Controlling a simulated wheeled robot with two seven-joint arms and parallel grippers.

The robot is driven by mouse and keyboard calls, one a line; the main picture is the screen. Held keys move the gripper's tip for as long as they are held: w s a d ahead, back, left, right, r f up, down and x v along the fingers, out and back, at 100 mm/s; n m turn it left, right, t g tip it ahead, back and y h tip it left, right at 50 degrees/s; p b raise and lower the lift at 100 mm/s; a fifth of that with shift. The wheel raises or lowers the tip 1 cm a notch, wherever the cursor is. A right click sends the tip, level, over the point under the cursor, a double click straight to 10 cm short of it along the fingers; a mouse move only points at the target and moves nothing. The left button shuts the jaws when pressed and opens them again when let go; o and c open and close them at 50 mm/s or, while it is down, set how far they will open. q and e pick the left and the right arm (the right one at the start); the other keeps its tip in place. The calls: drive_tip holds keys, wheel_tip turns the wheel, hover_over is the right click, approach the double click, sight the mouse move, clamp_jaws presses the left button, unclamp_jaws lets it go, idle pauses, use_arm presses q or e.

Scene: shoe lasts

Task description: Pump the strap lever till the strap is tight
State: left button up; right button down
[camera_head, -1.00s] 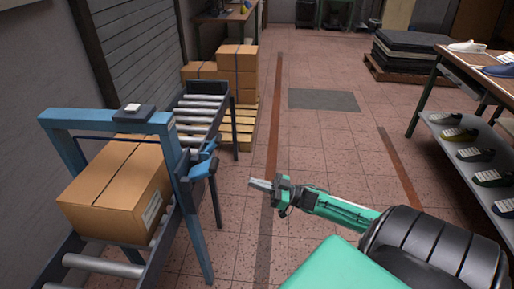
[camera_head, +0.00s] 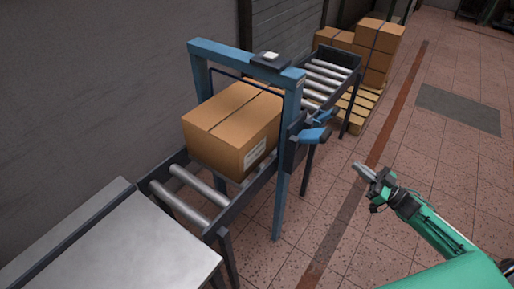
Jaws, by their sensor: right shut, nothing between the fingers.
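A blue strapping frame (camera_head: 200,75) stands over a roller conveyor and a cardboard box (camera_head: 232,128) sits inside it. A dark blue strap (camera_head: 240,82) runs under the top beam, above the box; I cannot tell how tight it is. A blue lever (camera_head: 316,134) sticks out from a dark unit on the frame's right post. My right gripper (camera_head: 364,171) is shut and empty, to the right of the lever and lower in the picture, apart from it. My left gripper is not in view.
A metal table (camera_head: 125,245) stands at the near left, at the conveyor's end. Rollers (camera_head: 325,80) continue behind the frame. Stacked boxes (camera_head: 375,50) stand on a pallet (camera_head: 360,105) at the back. The tiled floor right of the frame is clear.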

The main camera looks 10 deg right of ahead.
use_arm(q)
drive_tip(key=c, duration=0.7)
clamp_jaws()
use_arm(e)
drive_tip(key=s+a+f+m+g+h, duration=0.1)
drive_tip(key=s+a+f+m+h, duration=0.15)
drive_tip(key=f+h, duration=0.65)
drive_tip(key=s+a+f+m+g+h, duration=0.1)
drive_tip(key=f+m+h, duration=0.25)
drive_tip(key=f, duration=1.15)
drive_tip(key=s+a+f+m+g+h, duration=0.1)
drive_tip(key=s+a+f+g, duration=0.3)
drive_tip(key=f, duration=0.3)
drive_tip(key=s+a+f+g+h, duration=0.1)
drive_tip(key=s+a+f+g, duration=0.15)
drive_tip(key=s+f, duration=0.5)
drive_tip(key=s+a+f+n+g, duration=0.1)
drive_tip(key=s+a+f+g, duration=0.5)
drive_tip(key=s+a, duration=0.5)
drive_tip(key=shift+s+f, duration=0.8)
drive_tip(key=shift+s, duration=0.35)
